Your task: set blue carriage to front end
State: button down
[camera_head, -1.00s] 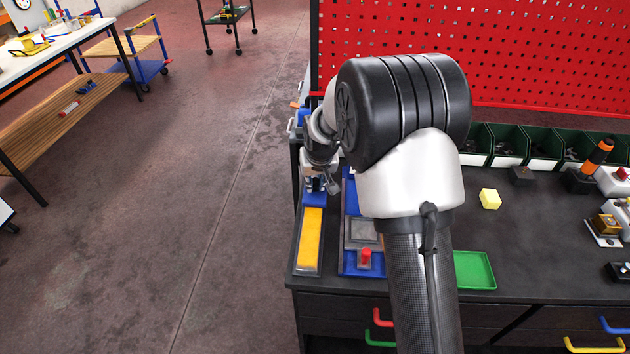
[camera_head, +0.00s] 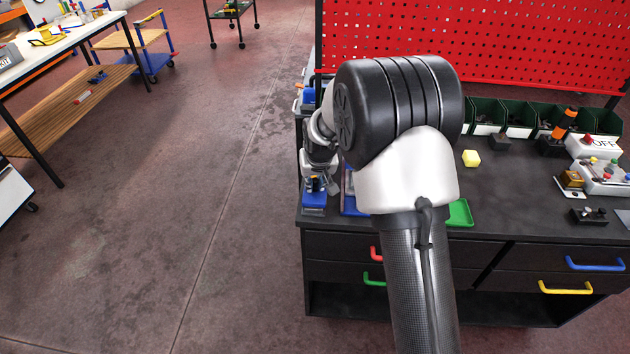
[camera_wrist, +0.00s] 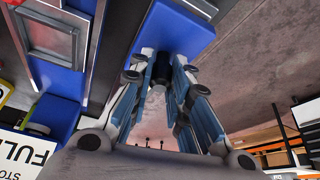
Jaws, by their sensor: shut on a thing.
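The blue carriage (camera_head: 313,200) is at the front left corner of the dark workbench, close to its front edge. My gripper (camera_head: 319,181) is over it, pointing down and shut on a part of it. In the wrist view, the carriage's flat blue surface (camera_wrist: 178,30) shows at the top, beyond my gripper's fingers (camera_wrist: 160,92). The gripped part is mostly hidden between the fingers. The track under and behind the carriage is hidden by my gripper and arm.
A blue tray (camera_head: 349,203) lies just right of the carriage, partly behind my arm. Green bins (camera_head: 520,116) line the back below a red pegboard (camera_head: 470,45). Open floor lies left.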

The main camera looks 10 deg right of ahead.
jog(key=shift+s+f, duration=0.1)
jog(key=shift+s, duration=0.1)
jog(key=c, duration=1.5)
grip_release()
jog(key=shift+r, duration=0.2)
jog(key=v, duration=1.2)
jog(key=shift+a, duration=0.1)
jog(key=s+r, duration=0.5)
jog(key=s, duration=0.3)
jog(key=s+r, duration=0.5)
jog(key=s, duration=0.4)
jog(key=shift+n, duration=0.3)
jog(key=s, duration=0.5)
jog(key=s+f, duration=0.1)
jog(key=s, duration=1.1)
jog(key=shift+a+f, duration=0.15)
jog(key=shift+a, duration=0.05)
